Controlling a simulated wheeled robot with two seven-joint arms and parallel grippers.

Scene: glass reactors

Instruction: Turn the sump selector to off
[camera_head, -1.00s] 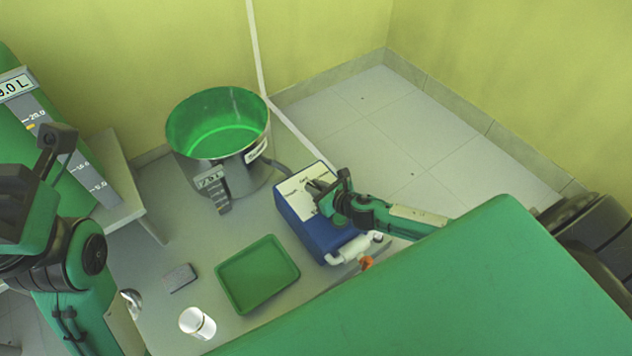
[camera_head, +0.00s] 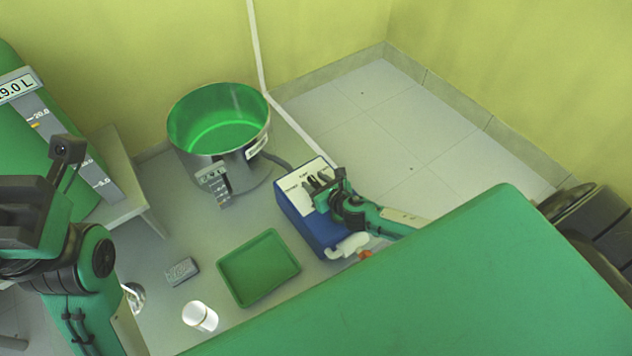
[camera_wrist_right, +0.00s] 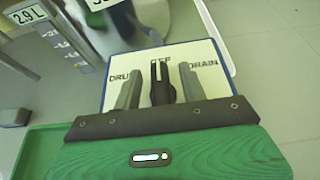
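The sump selector (camera_wrist_right: 163,84) is a black knob on the white top panel (camera_wrist_right: 205,60) of a blue box (camera_head: 312,228). The panel reads DRUM on the left, OFF at the top middle and DRAIN on the right. The knob's narrow end points straight up at OFF and partly covers that word. My right gripper (camera_wrist_right: 159,88) is open, with one grey finger on each side of the knob and narrow gaps showing. In the head view, my right gripper (camera_head: 318,186) hides part of the panel. My left arm is at the left edge; its fingers cannot be made out.
A steel drum with green inside (camera_head: 220,122) stands behind the box. A green tray (camera_head: 259,267), a small grey block (camera_head: 181,271) and a white cylinder (camera_head: 200,316) lie to the left. A large green surface (camera_head: 400,290) fills the front right.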

